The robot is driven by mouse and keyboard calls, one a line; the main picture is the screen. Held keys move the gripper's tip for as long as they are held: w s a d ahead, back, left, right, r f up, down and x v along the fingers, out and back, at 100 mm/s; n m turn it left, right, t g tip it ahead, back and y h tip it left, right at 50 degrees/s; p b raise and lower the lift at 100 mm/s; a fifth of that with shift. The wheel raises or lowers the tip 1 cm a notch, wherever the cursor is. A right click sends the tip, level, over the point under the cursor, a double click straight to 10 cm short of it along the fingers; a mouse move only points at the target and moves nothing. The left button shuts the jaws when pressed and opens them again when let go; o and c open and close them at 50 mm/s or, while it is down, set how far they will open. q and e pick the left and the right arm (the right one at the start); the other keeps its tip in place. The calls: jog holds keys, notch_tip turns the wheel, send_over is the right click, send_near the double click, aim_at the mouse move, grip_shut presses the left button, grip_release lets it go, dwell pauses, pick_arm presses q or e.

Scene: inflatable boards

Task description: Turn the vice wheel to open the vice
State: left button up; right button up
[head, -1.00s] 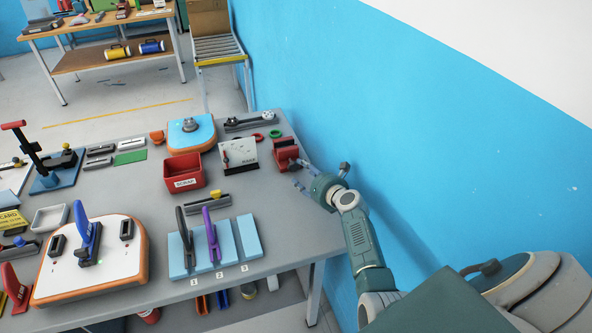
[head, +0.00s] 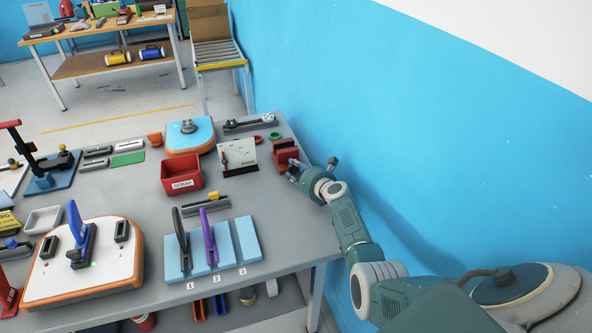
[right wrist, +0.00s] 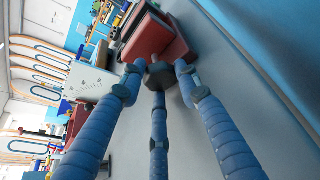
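The red vice (head: 286,154) stands at the right edge of the grey workbench, and its red body also shows in the right wrist view (right wrist: 152,38). Its small dark wheel (right wrist: 159,75) faces my right gripper (right wrist: 158,82). The three blue fingers are spread around the wheel, with narrow gaps visible at its sides; I cannot tell whether the lower finger touches it. In the head view my right gripper (head: 302,172) is just right of the vice and hides the wheel. My left gripper is not in view.
The grey workbench (head: 290,225) holds a white card stand (head: 238,155), a red scrap bin (head: 181,174) and a green ring (head: 275,136) near the vice. The blue wall (head: 420,150) is close on the right of my arm. The bench's front right corner is clear.

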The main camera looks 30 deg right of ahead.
jog(key=shift+w+a+r+n+h+p, duration=0.1)
jog(key=shift+r+n+h+p, duration=0.5)
jog(key=shift+p, duration=0.7)
jog(key=shift+f+n+g+h+p, duration=0.3)
jog(key=shift+n+h+p, duration=0.15)
jog(key=shift+n, duration=0.45)
jog(key=o, duration=1.1)
jog(key=shift+o, duration=0.2)
jog(key=shift+f, duration=0.1)
